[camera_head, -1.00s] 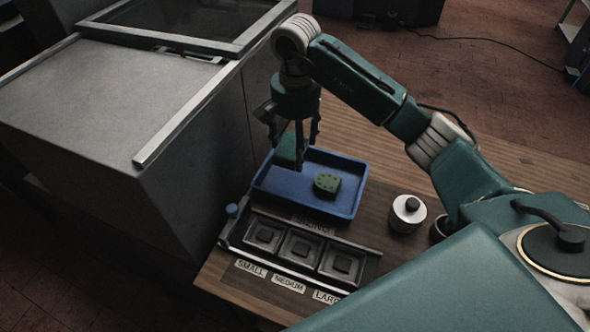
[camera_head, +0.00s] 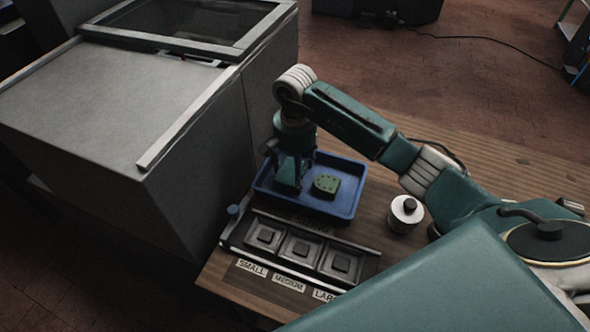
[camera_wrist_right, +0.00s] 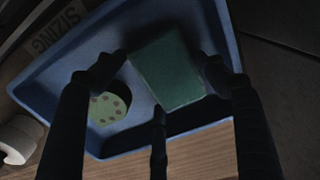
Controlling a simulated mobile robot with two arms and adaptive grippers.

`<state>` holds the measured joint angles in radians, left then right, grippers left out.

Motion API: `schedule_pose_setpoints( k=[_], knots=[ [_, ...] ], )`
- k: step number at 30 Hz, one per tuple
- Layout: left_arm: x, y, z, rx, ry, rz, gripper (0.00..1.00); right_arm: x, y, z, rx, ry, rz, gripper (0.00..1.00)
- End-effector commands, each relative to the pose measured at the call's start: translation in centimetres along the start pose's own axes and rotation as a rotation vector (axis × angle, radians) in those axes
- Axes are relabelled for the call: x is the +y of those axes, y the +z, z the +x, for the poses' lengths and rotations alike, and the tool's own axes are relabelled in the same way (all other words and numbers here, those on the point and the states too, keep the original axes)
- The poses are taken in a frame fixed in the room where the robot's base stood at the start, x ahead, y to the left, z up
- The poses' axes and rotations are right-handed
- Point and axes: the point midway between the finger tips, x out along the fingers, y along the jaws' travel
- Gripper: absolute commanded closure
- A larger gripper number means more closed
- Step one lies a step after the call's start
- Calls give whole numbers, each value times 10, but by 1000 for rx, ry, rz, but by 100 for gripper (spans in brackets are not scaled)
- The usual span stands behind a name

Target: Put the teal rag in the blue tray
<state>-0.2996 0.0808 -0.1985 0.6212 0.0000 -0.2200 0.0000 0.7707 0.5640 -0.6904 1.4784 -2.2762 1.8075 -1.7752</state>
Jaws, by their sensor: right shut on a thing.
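The teal rag (camera_head: 286,176) is a flat, dark teal block-like piece. My right gripper (camera_head: 289,186) is shut on it, low inside the left part of the blue tray (camera_head: 343,210). In the right wrist view the rag (camera_wrist_right: 168,72) sits between the dark fingers of my right gripper (camera_wrist_right: 160,80), over the floor of the blue tray (camera_wrist_right: 213,22). I cannot tell whether the rag touches the tray floor. My left gripper is not in view.
A green piece with dark dots (camera_head: 326,186) lies in the tray, right of the rag. A white cylinder with a dark knob (camera_head: 407,209) stands right of the tray. A sizing rack (camera_head: 300,250) is in front. A large grey cabinet (camera_head: 110,100) stands left.

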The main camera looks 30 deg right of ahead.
Motion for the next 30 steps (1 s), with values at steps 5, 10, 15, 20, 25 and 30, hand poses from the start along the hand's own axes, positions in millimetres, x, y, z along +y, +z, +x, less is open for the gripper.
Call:
schedule_pose_setpoints(
  k=[5, 10, 15, 20, 25, 30],
  knots=[
    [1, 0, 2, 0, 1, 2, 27, 0, 0, 2, 0, 0, 0, 10],
    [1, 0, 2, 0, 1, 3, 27, 0, 0, 2, 0, 0, 0, 10],
    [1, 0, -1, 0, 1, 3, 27, 0, 0, -1, 0, 0, 0, 10],
    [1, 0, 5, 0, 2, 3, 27, -1, -2, -18, 5, -4, 0, 10],
    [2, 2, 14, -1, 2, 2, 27, -1, -2, -54, 7, -4, -1, 10],
    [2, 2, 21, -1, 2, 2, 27, -1, -1, -90, 5, -3, 0, 10]
  ],
)
